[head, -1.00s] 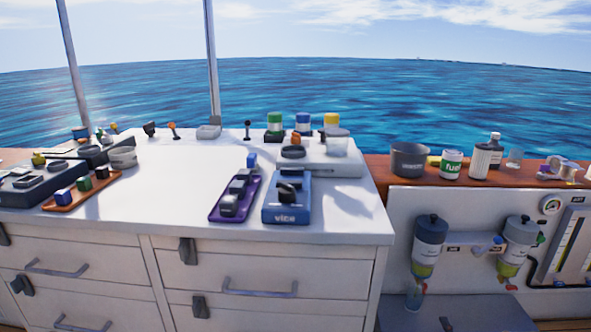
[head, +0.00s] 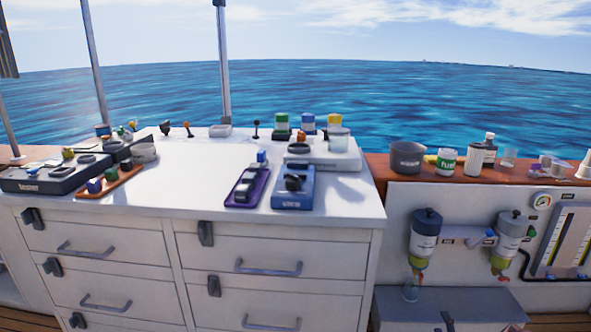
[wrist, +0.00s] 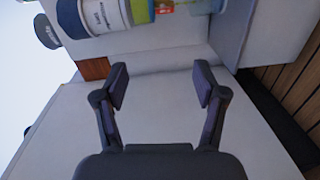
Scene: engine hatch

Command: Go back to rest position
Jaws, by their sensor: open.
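My gripper (wrist: 162,88) shows in the wrist view with its two dark fingers spread apart and nothing between them. Pale panels lie beyond the fingers. A canister with a white and dark blue label (wrist: 103,14) is at the top of the wrist view, beyond the fingers and apart from them. In the head view only a small dark tip at the bottom edge may be part of my arm; I cannot tell. The gripper's fingers do not show in the head view.
A white drawer cabinet (head: 215,180) carries a blue vice (head: 293,187), a purple tray (head: 247,187) and an orange tray (head: 113,184). At right, two filter canisters (head: 425,235) hang on a white panel below a wooden ledge with a grey pot (head: 406,158). A grey box (head: 460,305) stands below.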

